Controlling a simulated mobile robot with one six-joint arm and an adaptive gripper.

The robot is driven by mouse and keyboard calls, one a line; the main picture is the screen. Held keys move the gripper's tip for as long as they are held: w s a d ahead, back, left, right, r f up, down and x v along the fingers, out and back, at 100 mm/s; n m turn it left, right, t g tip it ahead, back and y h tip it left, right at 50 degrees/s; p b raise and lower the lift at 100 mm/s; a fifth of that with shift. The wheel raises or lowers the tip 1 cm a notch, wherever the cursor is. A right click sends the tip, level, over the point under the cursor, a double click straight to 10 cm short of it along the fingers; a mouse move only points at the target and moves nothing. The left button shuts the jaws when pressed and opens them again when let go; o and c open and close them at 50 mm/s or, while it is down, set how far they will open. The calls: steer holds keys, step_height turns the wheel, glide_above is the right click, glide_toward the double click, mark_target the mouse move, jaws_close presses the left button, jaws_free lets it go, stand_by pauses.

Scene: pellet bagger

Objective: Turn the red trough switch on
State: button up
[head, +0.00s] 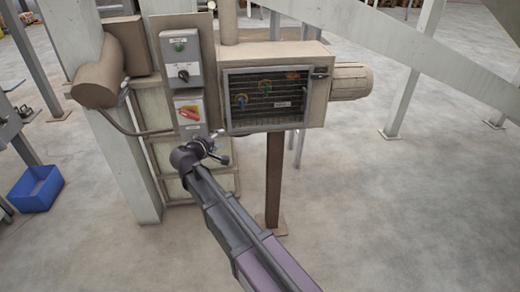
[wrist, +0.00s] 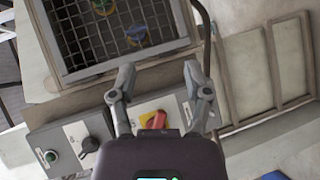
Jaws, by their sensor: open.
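The red trough switch (head: 189,113) is a red handle on a yellow plate, on the lower grey box of the post panel in the head view. In the wrist view the red switch (wrist: 154,119) shows between my two fingers, below their tips; the gripper body partly hides it. My gripper (head: 221,147) is just below and right of the switch box in the head view. In the wrist view my gripper (wrist: 158,75) has its fingers spread, with nothing between the tips. I cannot tell the gap to the switch.
Above it sits a grey box with a black knob (head: 183,74) and a green button (head: 180,47). A meshed cage box (head: 266,126) with a motor stands right of it. A conduit (head: 132,125) runs in from the left. A blue bin (head: 35,189) is on the floor.

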steer(key=s+d+f+m+g+h+p, duration=0.1)
steer(key=d+f+m+g+p, duration=0.1)
steer(key=d, duration=1.2)
steer(key=shift+d+f+m+g, duration=0.25)
steer(key=shift+f+m+g, duration=0.15)
steer(key=shift+m+g, duration=0.65)
steer(key=shift+s, duration=0.1)
